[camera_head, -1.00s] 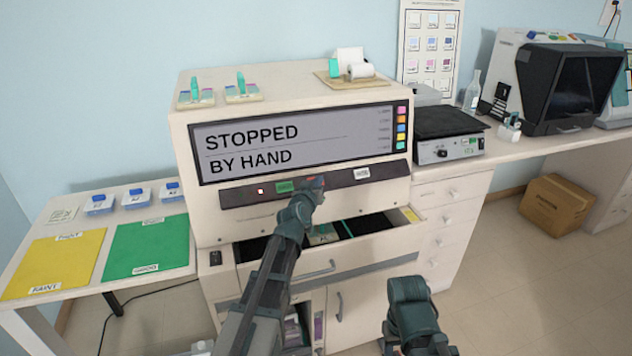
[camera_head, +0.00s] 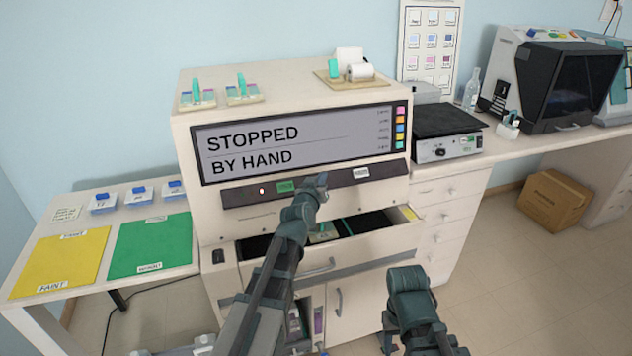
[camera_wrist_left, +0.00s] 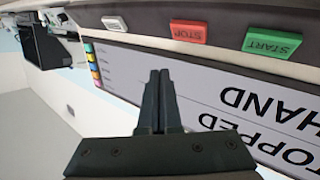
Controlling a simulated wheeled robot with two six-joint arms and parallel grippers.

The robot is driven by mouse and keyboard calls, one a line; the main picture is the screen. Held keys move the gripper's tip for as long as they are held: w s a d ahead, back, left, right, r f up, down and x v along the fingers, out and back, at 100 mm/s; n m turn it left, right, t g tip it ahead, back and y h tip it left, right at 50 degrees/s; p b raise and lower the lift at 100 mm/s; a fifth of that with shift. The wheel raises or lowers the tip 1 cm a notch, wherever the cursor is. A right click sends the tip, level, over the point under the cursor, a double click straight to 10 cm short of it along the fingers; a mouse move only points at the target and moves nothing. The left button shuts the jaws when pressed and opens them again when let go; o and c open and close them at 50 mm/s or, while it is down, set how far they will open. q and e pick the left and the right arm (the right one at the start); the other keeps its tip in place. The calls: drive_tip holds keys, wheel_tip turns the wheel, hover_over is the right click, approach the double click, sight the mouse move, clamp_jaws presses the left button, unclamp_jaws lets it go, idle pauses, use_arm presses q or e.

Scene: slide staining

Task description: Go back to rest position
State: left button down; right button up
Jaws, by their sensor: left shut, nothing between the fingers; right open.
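My left gripper (camera_head: 318,184) is in front of the stainer's button strip in the head view, shut and empty. In the left wrist view its closed fingers (camera_wrist_left: 160,84) point toward the strip near the red STOP button (camera_wrist_left: 188,31), with a gap in the picture. The green START button (camera_wrist_left: 271,42) is beside it. The stainer's screen (camera_head: 290,143) reads "STOPPED BY HAND". My right arm (camera_head: 410,300) is low at the bottom of the head view; its fingertips are not clearly seen.
The stainer's drawer (camera_head: 395,222) stands open below the left arm. The side table holds a yellow mat (camera_head: 62,262) and a green mat (camera_head: 150,246). A hotplate (camera_head: 447,132) stands on the right counter. A cardboard box (camera_head: 555,200) is on the floor.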

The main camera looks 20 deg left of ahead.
use_arm(q)
drive_tip(key=s+d+f+m+g+h+p, duration=0.1)
drive_tip(key=s+d+f+m+g, duration=0.2)
drive_tip(key=s+d+f+g, duration=0.35)
drive_tip(key=s+d+f+m+g+h+p, duration=0.25)
drive_tip(key=s+d+f, duration=0.25)
drive_tip(key=s+d, duration=0.35)
drive_tip(key=s+f+g+y, duration=0.1)
drive_tip(key=s+g+y, duration=0.1)
drive_tip(key=s, duration=0.7)
drive_tip(key=s+d+f+m+g+y, duration=0.1)
drive_tip(key=s+g, duration=0.4)
drive_tip(key=s, duration=0.5)
drive_tip(key=shift+f+g+y+p, duration=0.3)
drive_tip(key=shift+f+y, duration=0.15)
drive_tip(key=shift+y, duration=0.4)
